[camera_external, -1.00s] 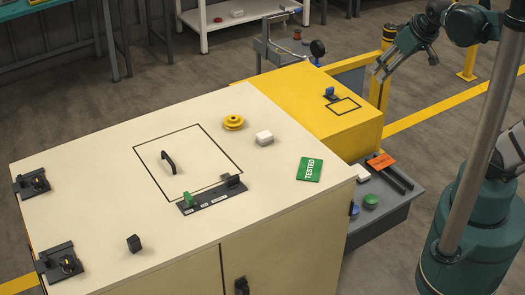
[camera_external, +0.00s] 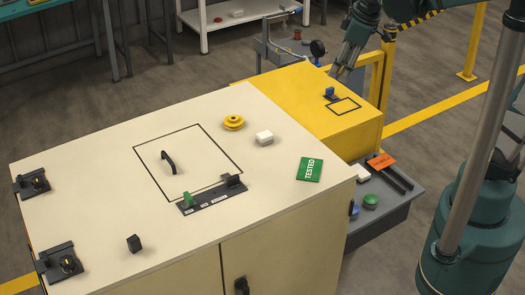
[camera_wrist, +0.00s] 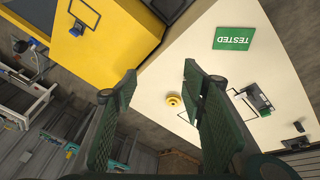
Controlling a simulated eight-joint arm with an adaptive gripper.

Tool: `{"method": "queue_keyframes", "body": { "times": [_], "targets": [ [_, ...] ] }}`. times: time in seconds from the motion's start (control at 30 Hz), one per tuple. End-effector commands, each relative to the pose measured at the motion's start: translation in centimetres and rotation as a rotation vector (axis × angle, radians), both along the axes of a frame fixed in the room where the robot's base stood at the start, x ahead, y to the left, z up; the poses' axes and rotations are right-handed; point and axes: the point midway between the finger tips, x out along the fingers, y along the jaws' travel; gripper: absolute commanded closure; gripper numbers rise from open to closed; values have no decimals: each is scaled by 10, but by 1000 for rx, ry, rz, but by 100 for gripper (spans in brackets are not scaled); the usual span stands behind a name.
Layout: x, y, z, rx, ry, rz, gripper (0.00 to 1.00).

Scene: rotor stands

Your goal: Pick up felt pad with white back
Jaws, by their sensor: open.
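No pad with a clear felt face shows. A small white block (camera_external: 264,138) lies on the cream cabinet top (camera_external: 90,180), beside a yellow pulley-like wheel (camera_external: 233,122); I cannot tell whether it is the felt pad. Another white piece (camera_external: 362,173) lies on the grey side shelf. My gripper (camera_external: 338,73) is above the back of the yellow box, away from both white pieces. In the wrist view my gripper (camera_wrist: 160,72) is open and empty. The wheel (camera_wrist: 175,100) shows between its fingers, and the right finger seems to hide the white block.
A green TESTED card (camera_external: 309,169) lies near the cabinet's right edge. A black handle (camera_external: 168,161) and a dark rail (camera_external: 212,194) stand up from the top. The yellow box (camera_external: 300,105) carries a blue part (camera_external: 330,92). The cabinet's front middle is mostly clear.

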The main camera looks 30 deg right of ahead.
Motion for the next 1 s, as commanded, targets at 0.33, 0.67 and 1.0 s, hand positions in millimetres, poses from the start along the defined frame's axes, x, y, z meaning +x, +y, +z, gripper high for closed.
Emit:
{"method": "queue_keyframes", "body": {
  "times": [0.33,0.67,1.0],
  "targets": [
    [37,40,-25,-58,66,188,59],
    [68,82,-56,-107,126,371,59],
    [95,126,-97,-151,189,561,59]
  ]
}}
